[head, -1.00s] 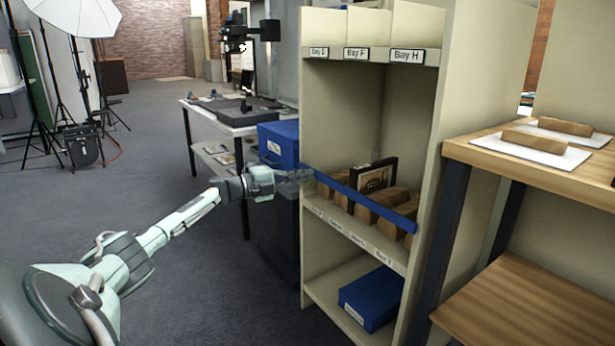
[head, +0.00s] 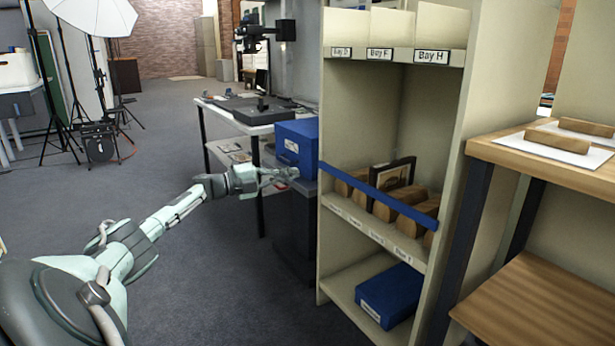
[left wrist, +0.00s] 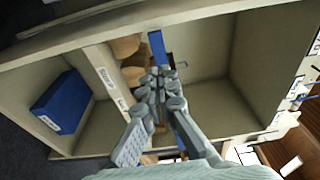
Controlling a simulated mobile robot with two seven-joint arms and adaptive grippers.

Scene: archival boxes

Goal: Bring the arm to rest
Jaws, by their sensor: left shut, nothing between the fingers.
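My left arm reaches in from the left in the head view. Its gripper (head: 282,175) is shut and empty, just left of the shelf unit's (head: 400,105) front edge and in front of a blue box. In the left wrist view the gripper (left wrist: 160,80) has its fingers together, with the shelf compartments behind. A blue bar (head: 375,195) crosses the front of the middle shelf; its end shows behind the fingers in the left wrist view (left wrist: 156,45). My right gripper is in neither view.
Brown rolls (head: 383,211) and a dark framed picture (head: 395,178) stand behind the bar. A blue box (head: 390,295) lies on the lower shelf; another blue box (head: 297,143) stands beside the unit. A wooden bench (head: 540,150) is at right. Floor (head: 200,270) beside the arm is clear.

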